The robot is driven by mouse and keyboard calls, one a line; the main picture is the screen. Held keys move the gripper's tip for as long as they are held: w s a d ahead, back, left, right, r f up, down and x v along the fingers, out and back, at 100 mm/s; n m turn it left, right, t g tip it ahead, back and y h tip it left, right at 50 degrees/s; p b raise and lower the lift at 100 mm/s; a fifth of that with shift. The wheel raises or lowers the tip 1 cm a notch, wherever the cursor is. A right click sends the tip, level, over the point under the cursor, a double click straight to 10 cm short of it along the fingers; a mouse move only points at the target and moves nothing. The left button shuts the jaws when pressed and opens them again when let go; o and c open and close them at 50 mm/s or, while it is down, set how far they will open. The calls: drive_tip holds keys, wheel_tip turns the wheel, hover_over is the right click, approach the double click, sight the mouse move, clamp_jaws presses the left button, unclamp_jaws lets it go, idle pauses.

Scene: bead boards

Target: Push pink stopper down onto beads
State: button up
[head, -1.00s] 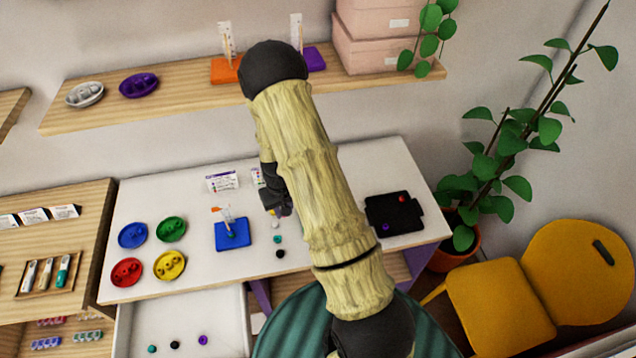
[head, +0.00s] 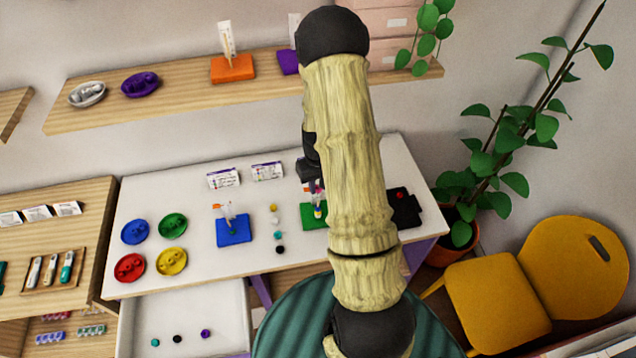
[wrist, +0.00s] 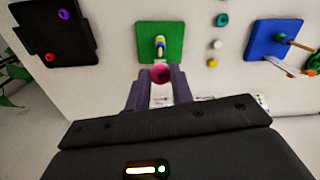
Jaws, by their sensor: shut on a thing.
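The pink stopper (wrist: 161,73) is held between the fingertips of my gripper (wrist: 158,82) in the wrist view. My gripper is shut on it. The green board (wrist: 147,42) carries an upright peg with a short stack of beads (wrist: 160,44), yellow and blue among them. In the wrist view the stopper appears close to this stack, but I cannot tell whether it touches. In the head view the green board (head: 311,221) is partly hidden behind my arm, and a bit of pink shows above the beads (head: 319,207).
A blue board (head: 234,230) with a peg stands to the left. Several loose beads (head: 278,235) lie in a column between the boards. A black tray (head: 404,208) with beads is at the right. Coloured dishes (head: 171,262) and two cards (head: 223,179) are on the table.

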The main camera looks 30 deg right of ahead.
drive_tip(key=shift+f+b, duration=1.25)
drive_tip(key=shift+f, duration=0.9)
drive_tip(key=shift+f+b, duration=1.55)
drive_tip(key=shift+f, duration=0.5)
drive_tip(key=o, duration=1)
drive_tip(key=shift+w, duration=0.1)
wheel_tip(320, 180, up, 18)
drive_tip(key=b, duration=0.3)
drive_tip(key=shift+f, duration=0.25)
